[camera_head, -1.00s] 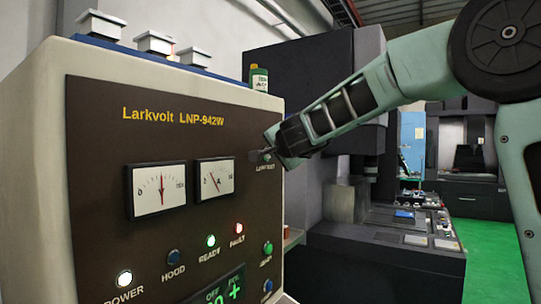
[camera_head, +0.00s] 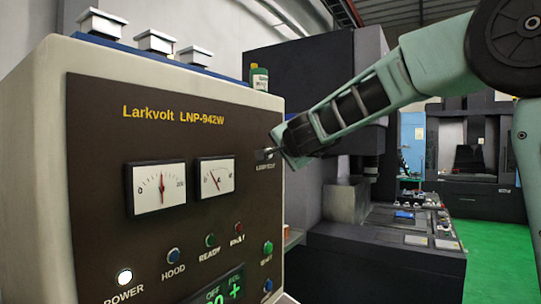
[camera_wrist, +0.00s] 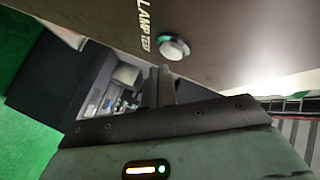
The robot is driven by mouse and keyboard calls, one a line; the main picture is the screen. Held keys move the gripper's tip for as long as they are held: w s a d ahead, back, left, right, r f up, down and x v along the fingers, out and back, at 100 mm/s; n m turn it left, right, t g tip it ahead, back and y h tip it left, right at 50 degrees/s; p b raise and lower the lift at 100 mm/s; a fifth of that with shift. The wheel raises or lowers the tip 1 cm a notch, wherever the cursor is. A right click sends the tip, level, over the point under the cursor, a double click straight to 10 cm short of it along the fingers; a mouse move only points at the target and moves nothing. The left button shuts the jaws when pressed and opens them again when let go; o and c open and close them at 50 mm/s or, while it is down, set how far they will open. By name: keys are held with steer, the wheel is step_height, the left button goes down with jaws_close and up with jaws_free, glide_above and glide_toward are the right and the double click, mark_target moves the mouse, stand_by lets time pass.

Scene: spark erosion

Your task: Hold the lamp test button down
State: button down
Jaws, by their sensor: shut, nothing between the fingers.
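The lamp test button (camera_wrist: 174,48) is a round pale button with a metal rim on the brown panel, beside its "LAMP TEST" lettering in the wrist view. My gripper (camera_wrist: 162,76) is shut and empty, its tips just below the button in that view and seemingly a little apart from it. In the head view, my gripper (camera_head: 268,153) is at the panel's right edge, above the small lamp test label (camera_head: 266,167). The power lamp (camera_head: 124,277) is lit white; the ready lamp (camera_head: 210,240) and fault lamp (camera_head: 237,227) are dark.
The panel of the Larkvolt cabinet (camera_head: 100,130) carries two dial meters (camera_head: 158,189), a hood lamp (camera_head: 173,256) and a green button (camera_head: 268,247) below my gripper. A small bottle (camera_head: 259,78) stands on top. A dark machine (camera_head: 300,70) stands behind my arm.

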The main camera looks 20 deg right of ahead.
steer(key=shift+s+d+b, duration=0.3)
steer(key=shift+s+d, duration=0.4)
steer(key=shift+s, duration=0.35)
steer(key=shift+s+d+b, duration=0.25)
steer(key=shift+s+d, duration=0.45)
steer(key=shift+s, duration=0.35)
steer(key=s+a+f+n+g+y+b, duration=0.35)
steer(key=s+a+f+n, duration=0.35)
steer(key=a+f, duration=0.55)
steer(key=s+a+f+n+g+y+b, duration=0.3)
steer(key=s+a+f+n+g+y, duration=0.4)
steer(key=a+f, duration=0.55)
steer(key=s+d+f+n+g+h+b, duration=0.1)
steer(key=s+f+n+g+h+b, duration=0.1)
steer(key=s+f, duration=0.7)
steer(key=s+d+f+n+g+h+b, duration=0.1)
steer(key=s+f+n+g+h+b, duration=0.1)
steer(key=s+f+n+h, duration=0.3)
steer(key=s+f, duration=0.4)
steer(key=s, duration=0.7)
steer(key=shift+d+f+n+g, duration=0.15)
steer(key=shift+f+n+g, duration=0.15)
steer(key=shift+f+g, duration=0.05)
